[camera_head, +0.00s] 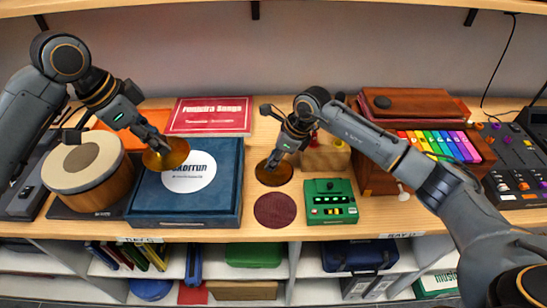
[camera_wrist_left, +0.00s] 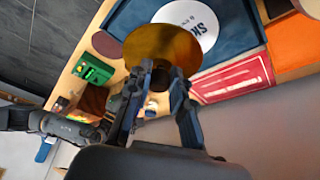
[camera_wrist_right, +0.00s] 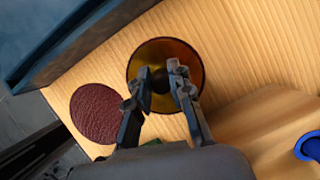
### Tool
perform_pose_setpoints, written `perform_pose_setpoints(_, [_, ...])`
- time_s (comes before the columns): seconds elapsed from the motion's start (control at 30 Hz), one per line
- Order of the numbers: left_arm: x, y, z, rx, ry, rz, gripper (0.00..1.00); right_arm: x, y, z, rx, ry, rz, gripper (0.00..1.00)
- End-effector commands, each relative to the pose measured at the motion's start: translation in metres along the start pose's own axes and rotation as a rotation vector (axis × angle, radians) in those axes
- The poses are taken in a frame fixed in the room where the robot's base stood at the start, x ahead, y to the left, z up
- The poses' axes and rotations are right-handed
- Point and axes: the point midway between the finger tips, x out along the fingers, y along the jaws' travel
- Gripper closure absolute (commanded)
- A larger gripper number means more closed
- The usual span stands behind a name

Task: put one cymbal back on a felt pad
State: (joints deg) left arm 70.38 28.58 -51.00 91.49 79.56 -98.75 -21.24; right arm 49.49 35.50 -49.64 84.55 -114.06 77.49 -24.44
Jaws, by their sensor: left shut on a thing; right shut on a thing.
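A round dark-red felt pad (camera_head: 276,210) lies bare near the shelf's front edge. It also shows in the right wrist view (camera_wrist_right: 96,113) and the left wrist view (camera_wrist_left: 107,44). My left gripper (camera_head: 160,147) is shut on a bronze cymbal (camera_head: 177,155), held above the blue box, left of the pad. The left wrist view shows this cymbal (camera_wrist_left: 160,45) at the fingertips. My right gripper (camera_head: 285,153) is shut on the knob of a second bronze cymbal (camera_wrist_right: 165,52), just behind the pad and apart from it. I cannot tell whether this cymbal touches the wood.
The blue box (camera_head: 188,208) with a white disc label stands left of the pad. A green device (camera_head: 329,214) stands close on its right. A wooden drum (camera_head: 90,170), a red book (camera_head: 211,115) and a rainbow-keyed instrument (camera_head: 440,145) are further out.

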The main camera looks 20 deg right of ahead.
Motion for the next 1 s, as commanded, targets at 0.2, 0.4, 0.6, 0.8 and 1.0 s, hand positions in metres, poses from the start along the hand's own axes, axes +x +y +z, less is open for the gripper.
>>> perform_pose_setpoints(0.2, [0.003,0.000,0.001,0.000,0.001,0.000,1.00,0.003,0.000,-0.001,0.000,0.000,0.000,0.67])
perform_pose_setpoints(0.4, [0.003,0.000,0.001,0.000,0.001,0.000,1.00,0.002,0.000,-0.001,0.000,0.000,0.000,0.57])
perform_pose_setpoints(0.6, [0.000,0.000,0.000,0.000,0.001,-0.001,1.00,0.000,0.000,0.000,0.000,0.000,0.000,0.57])
perform_pose_setpoints(0.8, [0.009,0.000,0.004,0.000,0.000,0.000,1.00,-0.023,-0.002,-0.001,-0.001,-0.002,-0.005,0.57])
perform_pose_setpoints(1.0, [0.022,0.000,0.009,0.000,0.001,0.000,1.00,-0.067,-0.002,-0.001,-0.001,-0.001,-0.006,0.57])
